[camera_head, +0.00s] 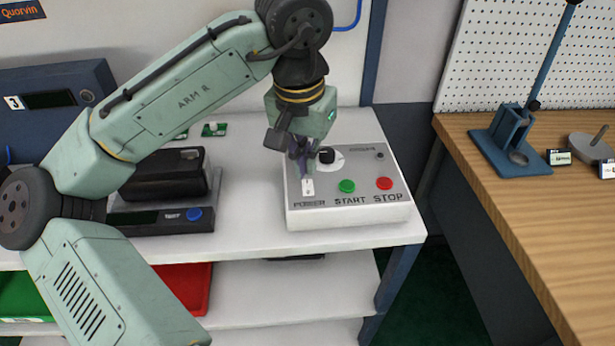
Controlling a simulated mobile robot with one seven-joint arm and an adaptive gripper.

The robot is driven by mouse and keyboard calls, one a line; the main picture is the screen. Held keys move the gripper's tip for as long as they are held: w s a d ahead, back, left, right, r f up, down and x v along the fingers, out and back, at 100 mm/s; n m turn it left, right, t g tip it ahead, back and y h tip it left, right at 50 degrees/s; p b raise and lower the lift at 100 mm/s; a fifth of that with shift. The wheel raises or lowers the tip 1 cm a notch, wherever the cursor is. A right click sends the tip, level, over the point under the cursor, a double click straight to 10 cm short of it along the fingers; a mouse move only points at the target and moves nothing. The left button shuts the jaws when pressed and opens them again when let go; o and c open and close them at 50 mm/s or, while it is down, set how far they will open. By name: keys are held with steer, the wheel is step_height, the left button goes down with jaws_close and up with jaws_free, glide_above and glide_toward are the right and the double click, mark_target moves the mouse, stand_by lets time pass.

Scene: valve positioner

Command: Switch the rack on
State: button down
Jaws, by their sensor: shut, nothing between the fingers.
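A light grey control box (350,213) sits at the right end of the white rack shelf. On its sloped top are a white rocker switch (308,187) over the label POWER, a green START button (347,186), a red STOP button (384,183) and a black knob (326,155). My gripper (304,174) is shut and empty, pointing down just above the upper end of the power switch. I cannot tell whether its tips touch the switch. The fingers hide part of the panel behind them.
A black device with a blue TEST button (194,214) stands left of the box. Small green circuit boards (214,130) lie behind it. A wooden bench (560,240) with a blue press stand (512,140) is at the right. The shelf front beside the box is clear.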

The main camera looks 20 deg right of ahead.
mark_target(307, 182)
steer(key=shift+r+p, duration=1.75)
steer(key=shift+r, duration=0.4)
steer(key=shift+f, duration=0.1)
